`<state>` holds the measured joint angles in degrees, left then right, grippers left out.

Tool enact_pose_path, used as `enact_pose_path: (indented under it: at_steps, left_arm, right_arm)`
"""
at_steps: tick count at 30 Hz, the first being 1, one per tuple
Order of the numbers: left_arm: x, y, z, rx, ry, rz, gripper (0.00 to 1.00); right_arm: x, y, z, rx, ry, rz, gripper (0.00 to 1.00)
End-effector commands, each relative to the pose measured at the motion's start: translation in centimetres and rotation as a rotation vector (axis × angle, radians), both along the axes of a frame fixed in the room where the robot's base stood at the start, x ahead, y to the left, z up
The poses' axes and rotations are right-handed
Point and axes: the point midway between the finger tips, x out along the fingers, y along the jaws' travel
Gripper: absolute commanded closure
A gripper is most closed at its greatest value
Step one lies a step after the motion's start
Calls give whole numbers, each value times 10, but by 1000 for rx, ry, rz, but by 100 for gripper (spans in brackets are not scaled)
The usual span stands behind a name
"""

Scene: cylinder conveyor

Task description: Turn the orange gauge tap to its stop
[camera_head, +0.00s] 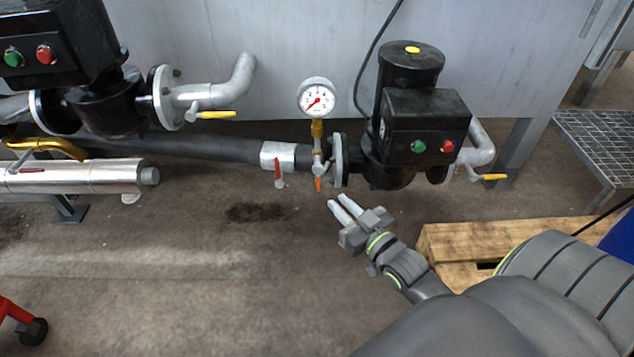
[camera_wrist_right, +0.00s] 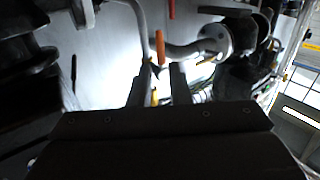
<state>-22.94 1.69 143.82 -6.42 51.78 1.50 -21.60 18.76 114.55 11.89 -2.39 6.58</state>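The orange gauge tap (camera_head: 317,184) is a small lever hanging straight down below the round white pressure gauge (camera_head: 317,97), on its brass and grey fitting. In the right wrist view the orange tap (camera_wrist_right: 160,46) shows upright, just beyond my fingertips. My right gripper (camera_head: 340,201) is just below and to the right of the tap in the head view. Its two fingers are apart with nothing between them; the gap also shows in the wrist view (camera_wrist_right: 162,75). It appears apart from the tap. My left gripper is out of view.
A red lever (camera_head: 278,172) hangs close left of the tap. A dark pump (camera_head: 411,120) with a control box stands right, with a yellow-handled valve (camera_head: 490,177). A wooden pallet (camera_head: 455,245) lies at lower right.

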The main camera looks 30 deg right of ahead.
Motion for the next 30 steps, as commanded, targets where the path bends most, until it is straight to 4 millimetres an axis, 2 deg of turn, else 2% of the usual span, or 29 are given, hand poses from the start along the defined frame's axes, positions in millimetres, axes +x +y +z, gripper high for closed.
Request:
enact_pose_path:
  at_steps: [1,9,15,21,28,30]
  left_arm:
    - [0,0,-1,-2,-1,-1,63]
    - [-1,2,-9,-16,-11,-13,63]
    - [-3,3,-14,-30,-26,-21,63]
    - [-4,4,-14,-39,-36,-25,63]
    - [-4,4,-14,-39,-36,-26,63]
    - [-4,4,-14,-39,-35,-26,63]
  right_arm:
    - [11,1,1,0,-5,1,83]
    - [61,3,-1,0,-4,1,83]
    - [84,3,-1,0,-3,1,83]
    - [93,4,0,0,0,0,83]
    - [93,4,0,0,0,0,83]
    - [93,4,0,0,0,0,91]
